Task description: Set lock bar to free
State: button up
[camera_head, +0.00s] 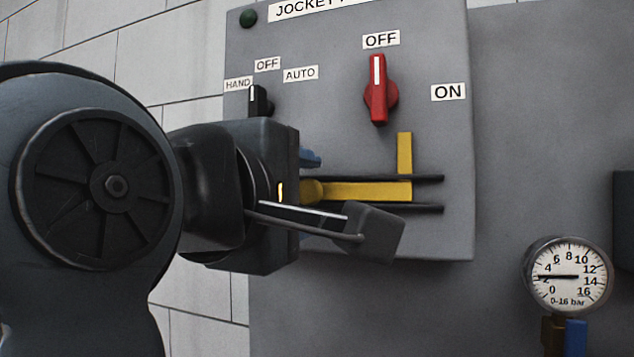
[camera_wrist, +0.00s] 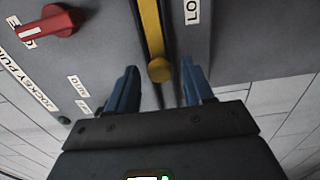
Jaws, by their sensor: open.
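The yellow lock bar (camera_head: 370,191) lies level between two dark rails on the grey panel. A yellow upright tab rises at its right end, and a round knob is at its left end. My gripper (camera_head: 311,188) is at the knob end. In the wrist view my gripper (camera_wrist: 160,72) is open, with a blue finger on each side of the bar's knob (camera_wrist: 159,70). Gaps show between the knob and both fingers. A label beginning "LO" (camera_wrist: 194,10) is partly cut off beside the bar.
A red rotary switch (camera_head: 378,90) above the bar points to OFF. A small black selector (camera_head: 260,101) is close above my gripper, by HAND, OFF and AUTO labels. A pressure gauge (camera_head: 568,277) is at lower right. The panel right of the rails looks clear.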

jog(key=shift+x, duration=1.15)
grip_shut()
